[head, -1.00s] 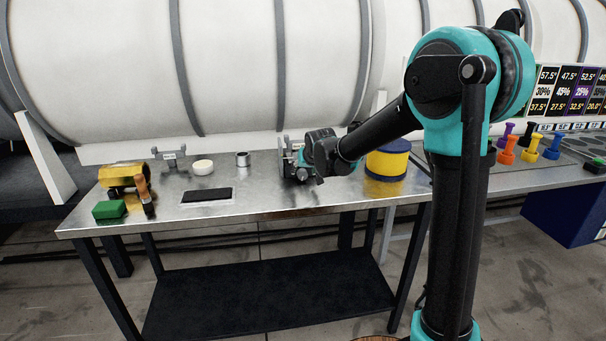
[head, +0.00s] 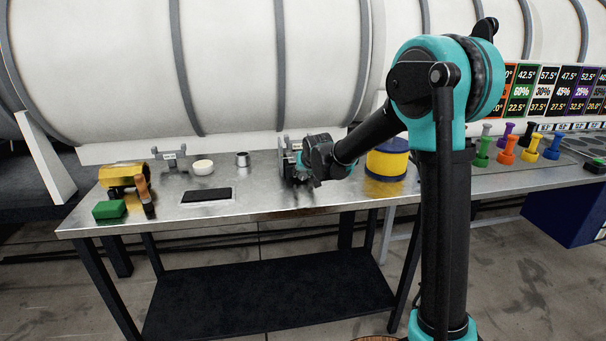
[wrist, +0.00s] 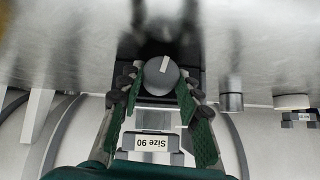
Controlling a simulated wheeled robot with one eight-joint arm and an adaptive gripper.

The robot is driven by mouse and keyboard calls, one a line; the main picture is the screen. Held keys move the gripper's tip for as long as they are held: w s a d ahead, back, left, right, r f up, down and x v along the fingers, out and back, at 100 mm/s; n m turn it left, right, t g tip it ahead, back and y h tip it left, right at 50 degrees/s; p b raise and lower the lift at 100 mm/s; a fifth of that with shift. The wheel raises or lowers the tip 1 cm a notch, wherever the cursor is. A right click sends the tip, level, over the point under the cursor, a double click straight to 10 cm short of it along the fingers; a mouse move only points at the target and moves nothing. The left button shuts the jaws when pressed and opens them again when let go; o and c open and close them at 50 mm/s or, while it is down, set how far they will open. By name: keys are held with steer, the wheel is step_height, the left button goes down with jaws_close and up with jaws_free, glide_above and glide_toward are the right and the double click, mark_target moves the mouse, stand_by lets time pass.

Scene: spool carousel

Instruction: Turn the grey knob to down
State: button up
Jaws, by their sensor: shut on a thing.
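The grey knob (wrist: 160,74) shows in the wrist view as a round knob with a white line on its face, pointing up and slightly right in that picture. It sits on a dark housing. My gripper (wrist: 160,88) has its green-padded fingers on either side of the knob and is shut on it. In the head view my gripper (head: 303,171) is at the back middle of the metal table, at a grey fixture (head: 287,160). There the knob is hidden behind my gripper.
A blue and yellow drum (head: 388,162) stands right of my gripper on the metal table (head: 250,203). A small metal cylinder (head: 242,159), a white round piece (head: 203,168) and a black pad (head: 206,195) lie to the left. Coloured spools (head: 507,150) stand farther right.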

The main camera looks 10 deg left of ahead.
steer(key=shift+c, duration=0.7)
steer(key=shift+s+a+h, duration=0.1)
steer(key=shift+h, duration=0.2)
steer(key=shift+n+t+h, duration=0.4)
steer(key=shift+n+h, duration=0.3)
steer(key=shift+h, duration=0.1)
steer(key=o, duration=1.1)
steer(key=shift+o, duration=0.2)
steer(key=v, duration=1.2)
